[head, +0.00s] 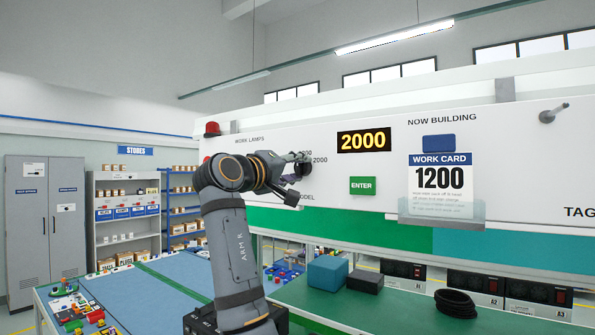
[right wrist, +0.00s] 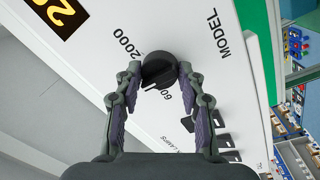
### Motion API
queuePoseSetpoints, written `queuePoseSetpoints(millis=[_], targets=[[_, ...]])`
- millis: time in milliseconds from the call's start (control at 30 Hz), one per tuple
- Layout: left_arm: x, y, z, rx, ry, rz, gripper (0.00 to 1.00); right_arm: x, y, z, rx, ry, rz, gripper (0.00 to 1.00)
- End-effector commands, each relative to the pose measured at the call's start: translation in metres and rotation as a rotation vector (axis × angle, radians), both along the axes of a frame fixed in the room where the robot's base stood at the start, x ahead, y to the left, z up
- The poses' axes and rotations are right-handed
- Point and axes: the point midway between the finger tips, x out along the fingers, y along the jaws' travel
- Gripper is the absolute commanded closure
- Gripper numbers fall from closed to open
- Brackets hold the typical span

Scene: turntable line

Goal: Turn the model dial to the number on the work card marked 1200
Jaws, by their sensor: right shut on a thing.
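The black model dial (right wrist: 158,68) sits on the white panel, with "2000", a partly covered "60…" and "MODEL" printed around it. My right gripper (right wrist: 160,74) is shut on the dial, one finger on each side. In the head view the right gripper (head: 291,168) reaches the panel and hides most of the dial. The display (head: 364,140) reads 2000 in yellow. The work card (head: 440,178) shows 1200 and stands in a clear holder under "NOW BUILDING". The 1200 mark on the dial scale is not visible. My left gripper is not in view.
A green ENTER button (head: 362,186) is right of the dial. A red lamp (head: 212,129) is at the panel's left end. Below are a blue box (head: 328,272), a black box (head: 365,281) and a coiled black cable (head: 456,303) on the green bench.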

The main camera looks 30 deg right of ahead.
Motion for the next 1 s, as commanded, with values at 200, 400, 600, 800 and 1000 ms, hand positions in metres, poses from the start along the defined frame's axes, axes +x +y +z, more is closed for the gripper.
queuePoseSetpoints(millis=[200,400,600,800,1000], targets=[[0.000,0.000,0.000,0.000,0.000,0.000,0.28,0.001,0.001,-0.001,0.001,0.006,0.001,0.92],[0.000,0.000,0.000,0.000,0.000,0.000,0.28,0.001,0.001,-0.001,0.001,0.006,0.001,0.56],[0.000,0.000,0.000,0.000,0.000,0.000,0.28,0.001,0.000,-0.001,0.000,0.004,0.001,0.38],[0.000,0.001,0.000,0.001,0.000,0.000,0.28,0.000,0.000,-0.001,0.000,0.003,0.000,0.38],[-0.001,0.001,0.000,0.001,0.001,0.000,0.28,-0.007,0.024,-0.003,0.000,0.003,0.006,0.38]])
